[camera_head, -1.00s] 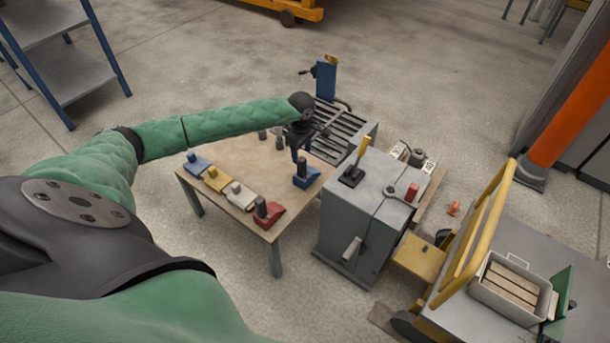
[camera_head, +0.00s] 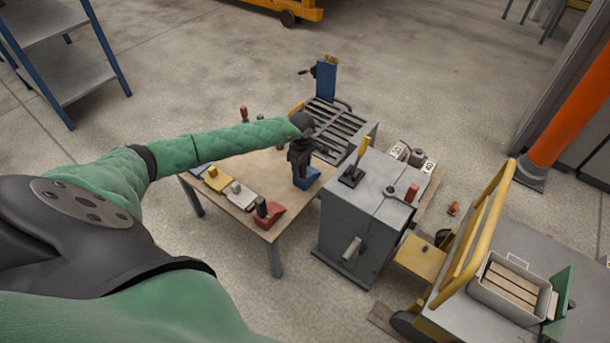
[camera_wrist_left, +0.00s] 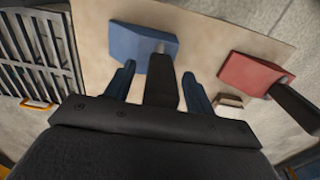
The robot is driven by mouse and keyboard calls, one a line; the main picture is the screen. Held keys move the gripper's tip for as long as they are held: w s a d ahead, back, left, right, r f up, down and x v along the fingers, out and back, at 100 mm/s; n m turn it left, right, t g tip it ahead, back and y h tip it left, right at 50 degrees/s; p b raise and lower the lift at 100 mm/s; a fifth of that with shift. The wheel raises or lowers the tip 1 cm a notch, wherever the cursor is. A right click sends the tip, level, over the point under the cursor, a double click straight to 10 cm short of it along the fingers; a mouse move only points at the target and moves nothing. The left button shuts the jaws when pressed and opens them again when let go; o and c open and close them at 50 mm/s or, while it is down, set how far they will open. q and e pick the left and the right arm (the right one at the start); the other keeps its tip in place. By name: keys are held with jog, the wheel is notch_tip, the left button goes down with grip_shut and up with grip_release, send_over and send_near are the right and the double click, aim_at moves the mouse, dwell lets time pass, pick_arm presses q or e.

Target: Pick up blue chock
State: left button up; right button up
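The blue chock (camera_head: 313,176) sits on the small wooden table (camera_head: 235,178) near its right side. In the left wrist view it is a blue block (camera_wrist_left: 138,46) with a dark upright handle (camera_wrist_left: 161,88). My left gripper (camera_head: 300,178) is down at this chock and hides part of it in the head view. In the wrist view its two blue fingers (camera_wrist_left: 159,74) are apart, one on each side of the handle, with gaps visible. A second, lighter blue chock (camera_head: 201,168) at the table's left end is mostly hidden by my arm. My right gripper is not in view.
A red chock (camera_head: 268,214), a white one (camera_head: 239,196) and a yellow one (camera_head: 215,180) line the table's front edge. The red one also shows in the wrist view (camera_wrist_left: 250,73). A grey machine cabinet (camera_head: 365,215) stands close right; a slatted grey bench (camera_head: 335,128) is behind.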

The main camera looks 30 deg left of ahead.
pick_arm(q)
grip_shut()
jog(key=shift+r, duration=0.1)
